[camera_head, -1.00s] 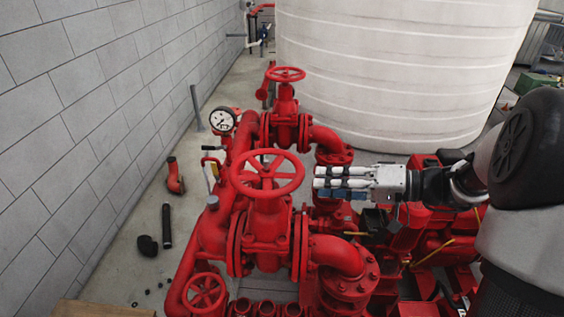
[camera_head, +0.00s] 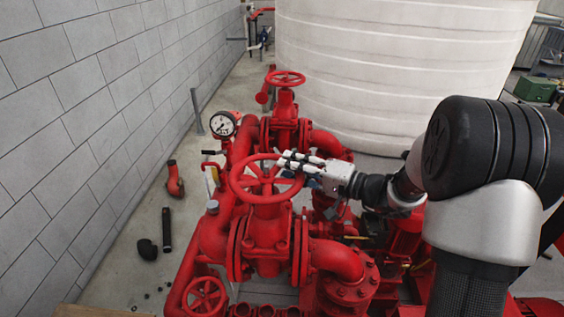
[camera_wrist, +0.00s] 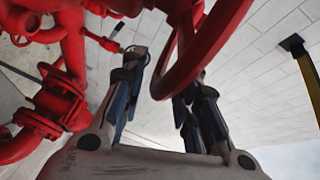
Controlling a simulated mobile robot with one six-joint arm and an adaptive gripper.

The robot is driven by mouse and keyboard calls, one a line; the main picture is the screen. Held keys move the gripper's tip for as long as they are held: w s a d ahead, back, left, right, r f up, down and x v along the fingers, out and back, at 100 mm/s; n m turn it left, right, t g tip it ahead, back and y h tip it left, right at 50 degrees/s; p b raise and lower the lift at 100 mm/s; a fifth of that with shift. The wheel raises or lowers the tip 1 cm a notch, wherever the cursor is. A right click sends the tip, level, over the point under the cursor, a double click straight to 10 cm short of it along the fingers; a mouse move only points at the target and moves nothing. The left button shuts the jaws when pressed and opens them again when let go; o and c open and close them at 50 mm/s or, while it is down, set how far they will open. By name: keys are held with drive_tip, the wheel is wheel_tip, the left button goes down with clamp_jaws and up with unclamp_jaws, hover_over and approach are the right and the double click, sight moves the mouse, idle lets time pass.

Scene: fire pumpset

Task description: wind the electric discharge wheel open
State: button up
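The near large red handwheel (camera_head: 240,187) sits level on top of a red valve in the head view. My gripper (camera_head: 285,163) is at the right part of its rim. In the wrist view the wheel's rim (camera_wrist: 205,50) passes between the two dark fingers, which stand apart. The left finger (camera_wrist: 125,90) is clear of the rim; the right finger (camera_wrist: 205,115) is close to it, and I cannot tell whether they touch. Part of the rim's right side is hidden behind my fingers in the head view. No label shows which wheel is the electric discharge one.
A second red handwheel (camera_head: 285,78) stands farther back, and a smaller one (camera_head: 204,297) is low at front left. A pressure gauge (camera_head: 222,124) is left of the valves. Red pipework (camera_head: 337,258) lies below my arm. A large white tank (camera_head: 400,75) stands behind.

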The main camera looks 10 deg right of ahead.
drive_tip(key=shift+x, duration=1.65)
drive_tip(key=shift+s, duration=0.1)
drive_tip(key=c, duration=0.7)
drive_tip(key=shift+f, duration=0.15)
